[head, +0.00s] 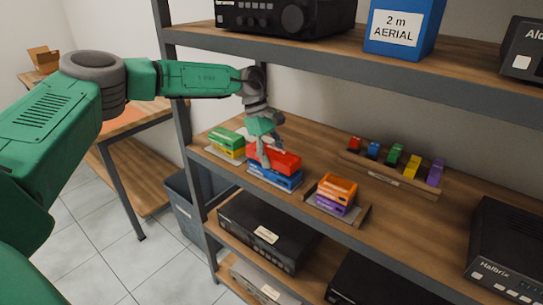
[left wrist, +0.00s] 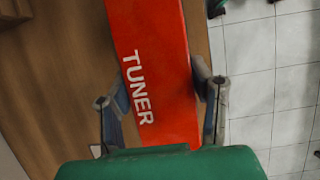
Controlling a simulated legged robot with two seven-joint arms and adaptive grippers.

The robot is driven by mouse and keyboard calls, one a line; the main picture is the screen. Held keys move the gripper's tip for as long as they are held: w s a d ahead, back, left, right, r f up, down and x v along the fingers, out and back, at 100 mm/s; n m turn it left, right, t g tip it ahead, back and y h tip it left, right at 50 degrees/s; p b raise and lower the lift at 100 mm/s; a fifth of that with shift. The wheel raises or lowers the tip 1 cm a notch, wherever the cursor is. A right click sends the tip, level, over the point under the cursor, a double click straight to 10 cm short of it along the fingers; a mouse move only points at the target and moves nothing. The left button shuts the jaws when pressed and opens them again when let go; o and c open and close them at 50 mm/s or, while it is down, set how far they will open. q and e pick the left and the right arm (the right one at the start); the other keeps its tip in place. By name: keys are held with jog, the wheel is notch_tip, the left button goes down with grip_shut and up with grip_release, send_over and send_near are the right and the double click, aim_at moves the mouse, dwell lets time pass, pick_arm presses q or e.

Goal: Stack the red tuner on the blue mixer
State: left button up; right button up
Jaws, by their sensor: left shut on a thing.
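The red tuner (head: 274,160) sits directly above the blue mixer (head: 275,178) on the middle shelf in the head view. It looks stacked on the mixer, though I cannot tell whether it fully rests there. In the left wrist view the tuner (left wrist: 150,70) runs between my fingers, its "TUNER" lettering showing. My left gripper (head: 262,150) comes from above and is shut on the tuner; its fingers (left wrist: 166,97) lie on either side of it. The mixer is hidden in the left wrist view. My right gripper is not in view.
A green and yellow stack (head: 226,142) stands just left, and an orange and purple stack (head: 336,193) stands right. Small coloured blocks (head: 394,161) line a wooden strip behind. The upper shelf (head: 300,48) overhangs the back. A dark bin (head: 188,210) is below left.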

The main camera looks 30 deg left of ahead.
pick_arm(q)
jog(key=shift+d+r, duration=0.15)
jog(key=shift+d, duration=0.35)
jog(key=shift+a, duration=0.7)
jog(key=shift+d, duration=0.6)
jog(key=shift+f, duration=0.25)
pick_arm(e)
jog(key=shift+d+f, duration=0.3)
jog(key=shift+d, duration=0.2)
pick_arm(q)
jog(key=shift+a, duration=0.15)
jog(key=shift+a+f, duration=0.25)
jog(key=shift+a, duration=0.05)
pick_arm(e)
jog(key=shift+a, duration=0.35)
